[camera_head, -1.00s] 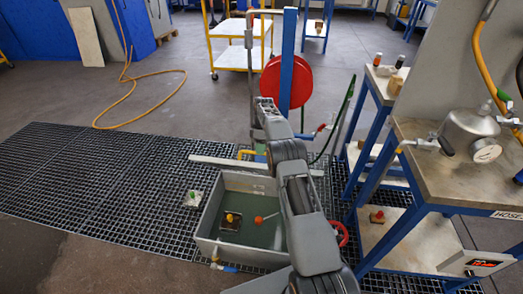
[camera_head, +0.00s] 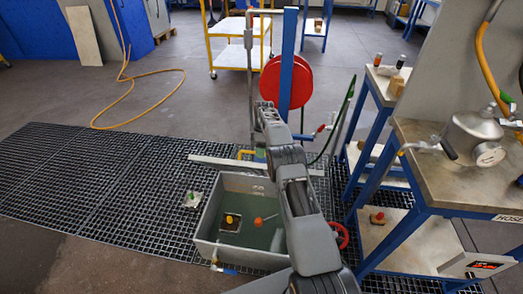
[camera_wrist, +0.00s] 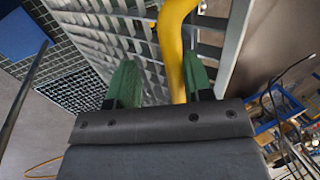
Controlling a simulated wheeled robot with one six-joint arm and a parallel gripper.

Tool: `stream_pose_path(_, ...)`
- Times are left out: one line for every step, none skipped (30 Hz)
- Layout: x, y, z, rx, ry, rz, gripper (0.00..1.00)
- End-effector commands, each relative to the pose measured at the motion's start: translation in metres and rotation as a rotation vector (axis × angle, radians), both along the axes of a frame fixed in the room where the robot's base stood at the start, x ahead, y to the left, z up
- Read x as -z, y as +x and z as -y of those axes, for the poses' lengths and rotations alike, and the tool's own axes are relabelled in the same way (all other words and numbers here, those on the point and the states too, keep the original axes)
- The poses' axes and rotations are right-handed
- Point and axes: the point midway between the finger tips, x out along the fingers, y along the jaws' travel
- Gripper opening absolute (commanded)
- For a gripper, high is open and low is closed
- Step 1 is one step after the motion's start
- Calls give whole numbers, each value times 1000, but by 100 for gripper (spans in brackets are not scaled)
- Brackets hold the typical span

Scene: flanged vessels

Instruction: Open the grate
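The dark floor grate (camera_head: 60,165) lies flat across the left and middle of the head view. A curved yellow handle (camera_wrist: 178,50) passes between the fingers of my gripper (camera_wrist: 160,80). It lies close to the right green finger, with a clear gap to the left one. In the head view the yellow handle (camera_head: 246,152) shows just left of my gripper (camera_head: 261,155), which is small and partly hidden by my arm. The fingers stand apart.
A red hose reel (camera_head: 286,82) on a blue post is behind my gripper. A workbench (camera_head: 455,180) with a metal vessel stands at right. Open floor lies at back left.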

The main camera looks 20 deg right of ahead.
Motion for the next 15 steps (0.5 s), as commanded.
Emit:
stream_pose_path(-1,1,0,0,-1,4,42)
stream_pose_path(-1,1,0,0,-2,5,42)
stream_pose_path(-2,1,-1,0,0,5,42)
stream_pose_path(-2,1,-1,0,-1,6,42)
stream_pose_path(-3,1,-1,-1,0,7,42)
stream_pose_path(-3,1,-1,-1,0,7,42)
stream_pose_path(-4,1,-1,-1,0,7,42)
stream_pose_path(-4,2,-1,-1,0,8,42)
stream_pose_path(-4,2,-1,-1,0,8,42)
stream_pose_path(-4,2,-1,-1,0,8,42)
stream_pose_path(-5,2,-1,-1,0,8,42)
stream_pose_path(-5,2,-1,0,1,9,42)
stream_pose_path(-5,2,-1,0,1,9,42)
stream_pose_path(-5,2,-1,0,1,9,42)
stream_pose_path(-5,2,-1,0,1,9,42)
